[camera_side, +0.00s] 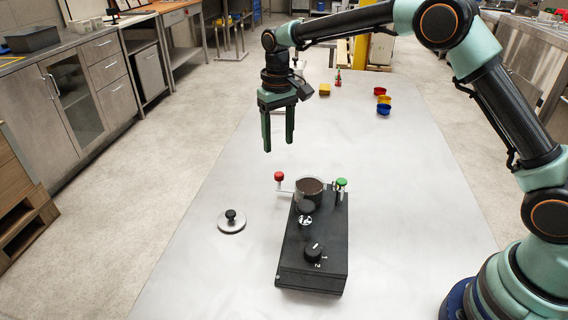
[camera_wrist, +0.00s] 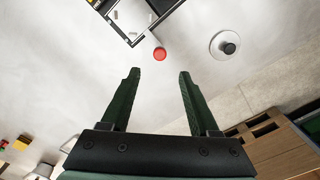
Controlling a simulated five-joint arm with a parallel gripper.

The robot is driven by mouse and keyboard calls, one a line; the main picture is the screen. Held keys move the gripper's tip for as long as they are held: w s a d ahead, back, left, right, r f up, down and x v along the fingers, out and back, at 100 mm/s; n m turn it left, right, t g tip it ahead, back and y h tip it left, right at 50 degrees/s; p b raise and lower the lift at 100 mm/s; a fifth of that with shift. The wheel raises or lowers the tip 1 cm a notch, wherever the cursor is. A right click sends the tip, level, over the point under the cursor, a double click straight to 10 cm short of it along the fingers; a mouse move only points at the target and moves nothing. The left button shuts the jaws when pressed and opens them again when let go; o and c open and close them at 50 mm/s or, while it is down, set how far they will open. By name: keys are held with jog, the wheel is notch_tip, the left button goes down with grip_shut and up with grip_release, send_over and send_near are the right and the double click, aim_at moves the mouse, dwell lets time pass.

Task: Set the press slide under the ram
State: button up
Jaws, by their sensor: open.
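A black machine (camera_side: 312,255) lies lengthwise on the white table, with a dial marked 1 and 2 at its near end. A dark round cup (camera_side: 310,188) sits at its far end. A red knob (camera_side: 279,176) on a thin rod sticks out to the left, and a green knob (camera_side: 341,183) stands at the right. I cannot tell which part is the press slide or the ram. My gripper (camera_side: 279,148) is open and empty, above and beyond the machine. In the wrist view the red knob (camera_wrist: 160,53) shows just past my open fingertips (camera_wrist: 158,74).
A metal disc with a black knob (camera_side: 231,221) lies on the table left of the machine; the wrist view shows it too (camera_wrist: 226,44). Small red, yellow and blue cups (camera_side: 383,102) and a yellow block (camera_side: 324,90) are at the back.

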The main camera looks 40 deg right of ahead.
aim_at(279, 173)
notch_tip(279, 173, down, 9)
jog(key=shift+f, duration=0.2)
dwell(0.3)
grip_shut()
jog(key=shift+r, duration=0.1)
dwell(1.2)
